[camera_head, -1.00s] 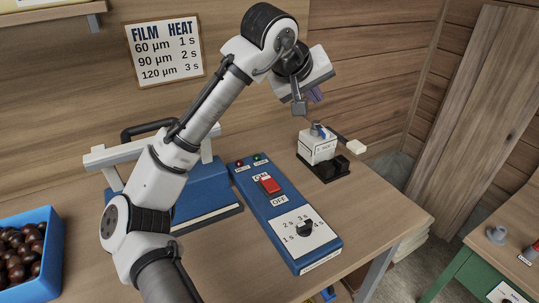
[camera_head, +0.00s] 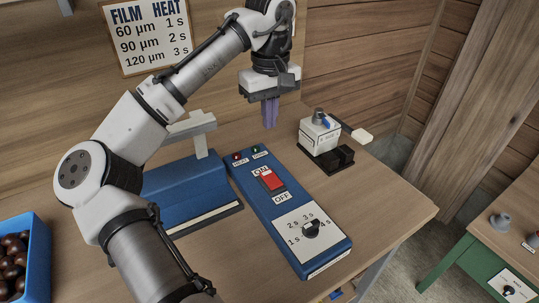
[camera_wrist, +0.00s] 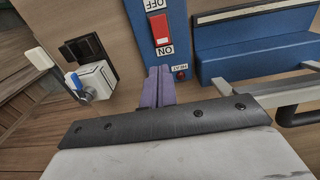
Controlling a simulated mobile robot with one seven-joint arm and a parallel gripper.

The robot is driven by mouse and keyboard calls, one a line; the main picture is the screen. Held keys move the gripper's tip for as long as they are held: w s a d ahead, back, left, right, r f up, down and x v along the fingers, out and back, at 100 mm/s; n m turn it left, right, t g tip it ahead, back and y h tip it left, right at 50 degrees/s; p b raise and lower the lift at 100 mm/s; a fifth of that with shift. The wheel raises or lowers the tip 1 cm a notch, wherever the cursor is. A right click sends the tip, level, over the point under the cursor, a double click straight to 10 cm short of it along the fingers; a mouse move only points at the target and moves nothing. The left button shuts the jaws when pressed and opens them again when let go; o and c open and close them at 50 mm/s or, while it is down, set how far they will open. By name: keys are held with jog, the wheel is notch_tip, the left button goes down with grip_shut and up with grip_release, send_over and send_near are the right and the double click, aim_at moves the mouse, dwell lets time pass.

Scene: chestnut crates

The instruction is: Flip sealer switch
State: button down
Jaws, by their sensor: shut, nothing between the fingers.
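The sealer's blue control box (camera_head: 262,209) lies on the wooden bench. Its red rocker switch (camera_head: 272,181) sits between an ON label above and an OFF label below. The switch also shows in the wrist view (camera_wrist: 160,29). A dial (camera_head: 311,229) marked in seconds is at the box's near end. My gripper (camera_head: 270,125), with purple fingers, is shut and empty. It points down above the far end of the box, apart from the switch. The fingers also show in the wrist view (camera_wrist: 157,88).
The blue sealer (camera_head: 190,195) with its pale lever stands left of the control box. A white device (camera_head: 318,137) with a blue lever stands to the right. A blue crate of chestnuts (camera_head: 38,255) is at far left. A FILM HEAT sign (camera_head: 147,36) hangs behind.

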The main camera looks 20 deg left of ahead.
aim_at(270, 173)
notch_tip(270, 173, down, 14)
jog(key=shift+w+p, duration=0.1)
jog(key=shift+p, duration=1.1)
jog(key=shift+a+f, duration=0.1)
jog(key=shift+f, duration=0.05)
jog(key=shift+s+d+r+p, duration=0.3)
jog(key=shift+s+d+p, duration=0.2)
jog(key=shift+d+p, duration=0.05)
